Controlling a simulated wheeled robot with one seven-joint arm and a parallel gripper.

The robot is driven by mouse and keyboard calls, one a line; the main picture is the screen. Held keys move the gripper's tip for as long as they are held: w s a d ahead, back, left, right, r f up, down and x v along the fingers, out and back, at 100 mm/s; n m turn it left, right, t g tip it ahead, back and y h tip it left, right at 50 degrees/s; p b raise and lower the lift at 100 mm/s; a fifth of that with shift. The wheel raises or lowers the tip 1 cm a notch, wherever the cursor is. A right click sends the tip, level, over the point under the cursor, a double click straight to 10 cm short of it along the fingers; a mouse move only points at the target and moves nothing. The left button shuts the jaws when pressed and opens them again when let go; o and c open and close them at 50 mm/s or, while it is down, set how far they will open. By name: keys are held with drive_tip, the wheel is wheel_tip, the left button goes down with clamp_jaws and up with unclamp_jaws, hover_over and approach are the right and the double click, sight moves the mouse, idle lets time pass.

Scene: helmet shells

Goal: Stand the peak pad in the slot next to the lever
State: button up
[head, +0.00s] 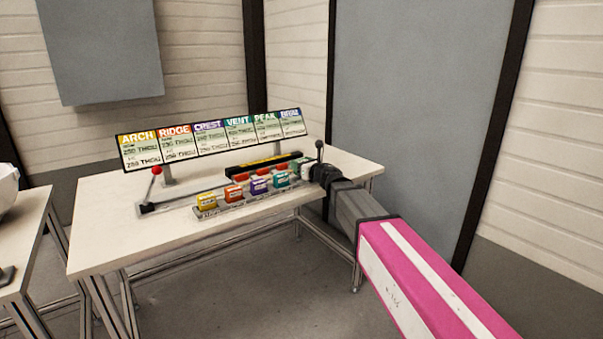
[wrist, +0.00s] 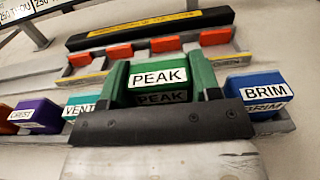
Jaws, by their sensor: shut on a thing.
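The green peak pad (wrist: 158,77), labelled PEAK, is between the two fingers of my gripper (wrist: 160,85) in the wrist view. My gripper is shut on it, at the row of coloured pads; I cannot tell whether the pad is clear of its seat. In the head view my gripper (head: 318,174) is at the right end of the row and mostly hides the pad. A lever with a red ball (head: 156,170) stands at the left of the table. A dark-knobbed lever (head: 319,146) shows just behind my gripper.
The pad rack (head: 225,211) also holds yellow, orange, purple and teal pads. The blue brim pad (wrist: 258,88) sits right of my gripper, the teal vent pad (wrist: 82,106) left. Behind is a fixture with orange blocks (wrist: 165,44) and a black bar (wrist: 150,27). A sign board (head: 210,138) stands behind.

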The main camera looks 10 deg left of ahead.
drive_tip(key=shift+f, duration=1.6)
drive_tip(key=shift+f, duration=0.1)
drive_tip(key=o, duration=0.9)
drive_tip(key=shift+s+f, duration=0.1)
